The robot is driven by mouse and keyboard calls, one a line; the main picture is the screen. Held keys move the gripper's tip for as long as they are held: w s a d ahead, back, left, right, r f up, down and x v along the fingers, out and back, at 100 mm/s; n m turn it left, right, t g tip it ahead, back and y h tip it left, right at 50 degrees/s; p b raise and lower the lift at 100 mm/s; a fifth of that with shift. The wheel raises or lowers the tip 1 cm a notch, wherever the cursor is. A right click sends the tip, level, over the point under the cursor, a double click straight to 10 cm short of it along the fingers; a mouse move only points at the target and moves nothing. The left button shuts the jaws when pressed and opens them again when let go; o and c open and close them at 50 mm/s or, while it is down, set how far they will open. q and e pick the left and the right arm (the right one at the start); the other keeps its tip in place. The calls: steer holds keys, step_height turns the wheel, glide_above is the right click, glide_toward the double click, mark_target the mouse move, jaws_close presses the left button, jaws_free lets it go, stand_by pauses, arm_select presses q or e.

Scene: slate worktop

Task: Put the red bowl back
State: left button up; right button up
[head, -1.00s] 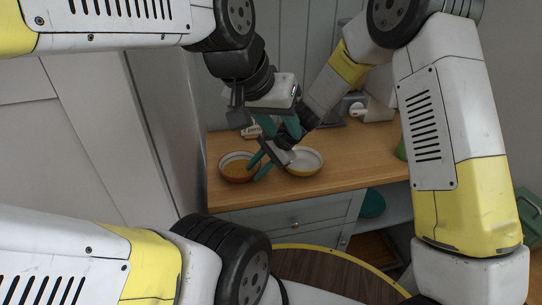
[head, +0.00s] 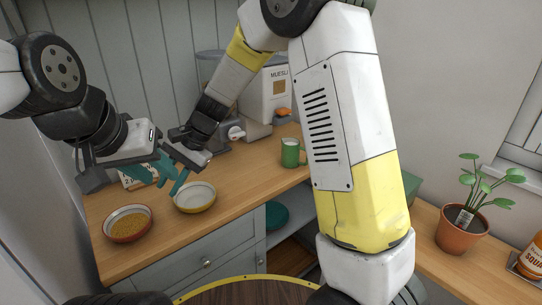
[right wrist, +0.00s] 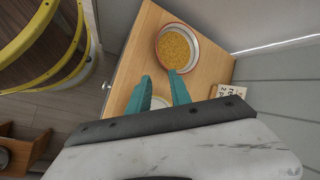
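The red bowl (head: 127,237) stands on the wooden counter at the left, filled with yellow-orange grains. It also shows in the right wrist view (right wrist: 161,51), beyond my fingertips. My right gripper (right wrist: 163,85) is open and empty, its teal fingers apart. In the head view it hangs above the counter, near a yellow bowl with a white inside (head: 194,198). Part of that bowl shows between the fingers in the wrist view. My left gripper (head: 155,170) is close beside the right one, above the bowls. Its fingers look apart and empty, partly overlapping the right gripper's.
A green mug (head: 291,153) stands on the counter (head: 240,190) to the right, with a muesli box (head: 277,90) behind. A small lettered card (head: 135,180) stands behind the grippers. A potted plant (head: 460,235) and a sauce bottle (head: 532,258) are at the right.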

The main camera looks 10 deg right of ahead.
steer(key=s+d+r+n+t+h, duration=0.1)
steer(key=s+d+r+t, duration=0.2)
steer(key=d, duration=0.4)
steer(key=s+d+r+n, duration=0.1)
steer(key=s+d+r, duration=0.1)
steer(key=d+r, duration=0.5)
steer(key=s+d+r+n+t+h, duration=0.1)
steer(key=s+d+r+t, duration=0.15)
steer(key=d, duration=0.55)
steer(key=s+d+r+n+t+h, duration=0.1)
steer(key=s+d+t+h, duration=0.1)
steer(key=s+d, duration=0.5)
steer(key=d, duration=0.2)
steer(key=shift+s+d+n+h, duration=0.25)
steer(key=shift+d+n+h, duration=0.05)
steer(key=shift+d+n, duration=0.1)
